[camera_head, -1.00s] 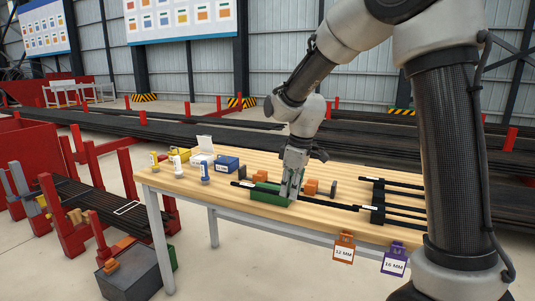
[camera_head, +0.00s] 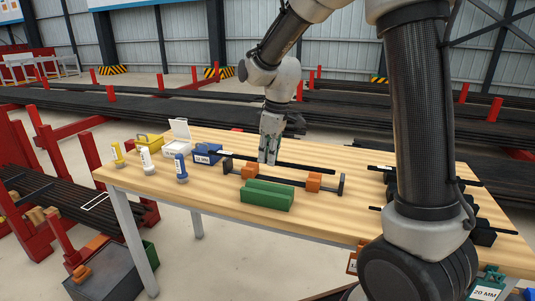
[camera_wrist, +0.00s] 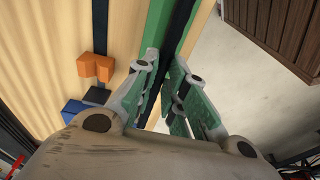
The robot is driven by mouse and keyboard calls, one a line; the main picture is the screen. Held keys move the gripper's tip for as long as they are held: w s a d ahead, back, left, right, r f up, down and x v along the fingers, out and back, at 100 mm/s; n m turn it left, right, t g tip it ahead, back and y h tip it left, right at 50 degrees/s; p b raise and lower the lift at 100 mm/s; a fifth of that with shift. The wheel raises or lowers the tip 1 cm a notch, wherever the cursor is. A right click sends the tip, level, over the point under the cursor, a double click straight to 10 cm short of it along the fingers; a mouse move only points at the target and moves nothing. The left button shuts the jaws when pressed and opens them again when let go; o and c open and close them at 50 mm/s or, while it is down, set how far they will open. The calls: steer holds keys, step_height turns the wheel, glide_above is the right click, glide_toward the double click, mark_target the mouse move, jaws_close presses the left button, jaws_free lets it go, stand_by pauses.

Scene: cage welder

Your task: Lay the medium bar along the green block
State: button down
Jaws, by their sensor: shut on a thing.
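My gripper (camera_head: 268,158) is shut on a long dark bar (camera_head: 305,165). In the head view the bar runs left to right, behind and above the green block (camera_head: 267,195) in the picture. The green block lies on the table, with a groove along its top. In the wrist view the bar (camera_wrist: 184,20) passes between my fingers (camera_wrist: 163,85) and runs along the green block (camera_wrist: 159,22), which shows on both sides of it. The bar looks raised above the block; the height of the gap is hard to tell. My fingers hide the bar's middle.
Behind the block stand two orange blocks (camera_head: 313,182) and dark end plates (camera_head: 341,184). Bottles, a yellow box (camera_head: 149,141), a white box (camera_head: 178,149) and a blue box (camera_head: 207,154) stand at left. Dark bars on supports (camera_head: 485,236) lie at right, partly behind my arm.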

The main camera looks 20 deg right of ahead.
steer(key=shift+f, duration=4.25)
steer(key=shift+f, duration=0.2)
steer(key=c, duration=1.4)
jaws_free()
